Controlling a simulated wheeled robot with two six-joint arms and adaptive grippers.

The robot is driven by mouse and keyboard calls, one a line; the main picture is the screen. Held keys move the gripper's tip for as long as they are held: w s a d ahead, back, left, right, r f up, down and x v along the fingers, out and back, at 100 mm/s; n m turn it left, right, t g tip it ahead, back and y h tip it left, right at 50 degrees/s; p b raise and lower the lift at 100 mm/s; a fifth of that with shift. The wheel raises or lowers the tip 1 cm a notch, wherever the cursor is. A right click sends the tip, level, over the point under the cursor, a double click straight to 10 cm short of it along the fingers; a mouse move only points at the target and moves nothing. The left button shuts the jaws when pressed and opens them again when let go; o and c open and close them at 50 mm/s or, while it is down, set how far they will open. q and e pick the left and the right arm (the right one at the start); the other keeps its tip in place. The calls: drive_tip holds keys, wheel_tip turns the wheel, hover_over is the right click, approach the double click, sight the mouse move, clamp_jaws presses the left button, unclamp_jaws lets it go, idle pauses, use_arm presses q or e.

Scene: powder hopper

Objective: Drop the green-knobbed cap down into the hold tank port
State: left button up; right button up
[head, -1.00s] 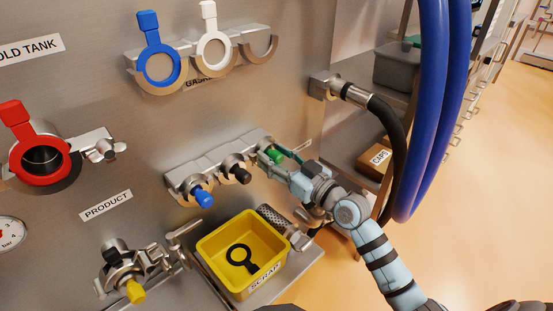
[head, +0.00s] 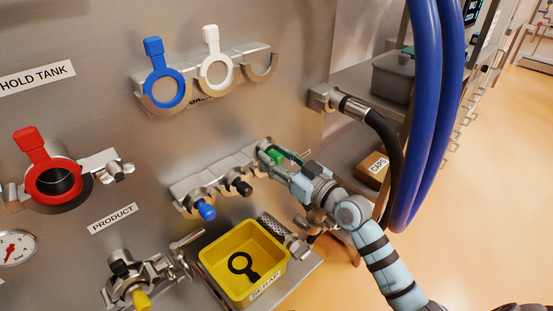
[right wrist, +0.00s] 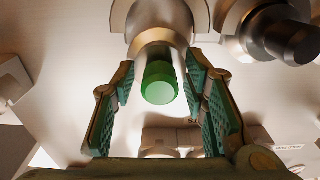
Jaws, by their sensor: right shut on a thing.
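The green-knobbed cap (head: 277,157) sits at the right end of the lower cap rack on the steel panel. My right gripper (head: 276,156) is shut on it; in the right wrist view its padded fingers flank the green knob (right wrist: 160,84), with the metal cap body behind. The hold tank port (head: 60,179) is at the far left, below the HOLD TANK label. A red-tabbed gasket ring (head: 34,145) is at its mouth, and a metal clamp (head: 112,166) sticks out to its right. The port's dark bore is visible. My left gripper is out of view.
A blue-knobbed cap (head: 206,211) and a black-knobbed cap (head: 243,187) share the rack. Blue (head: 153,47) and white (head: 211,37) gaskets hang above. A yellow scrap bin (head: 214,274) holds a black gasket. Hoses (head: 428,130) hang at right.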

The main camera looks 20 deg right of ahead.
drive_tip(key=shift+r+p, duration=0.35)
drive_tip(key=shift+r, duration=0.4)
drive_tip(key=p+v, duration=0.2)
drive_tip(key=v, duration=0.7)
drive_tip(key=shift+p, duration=0.4)
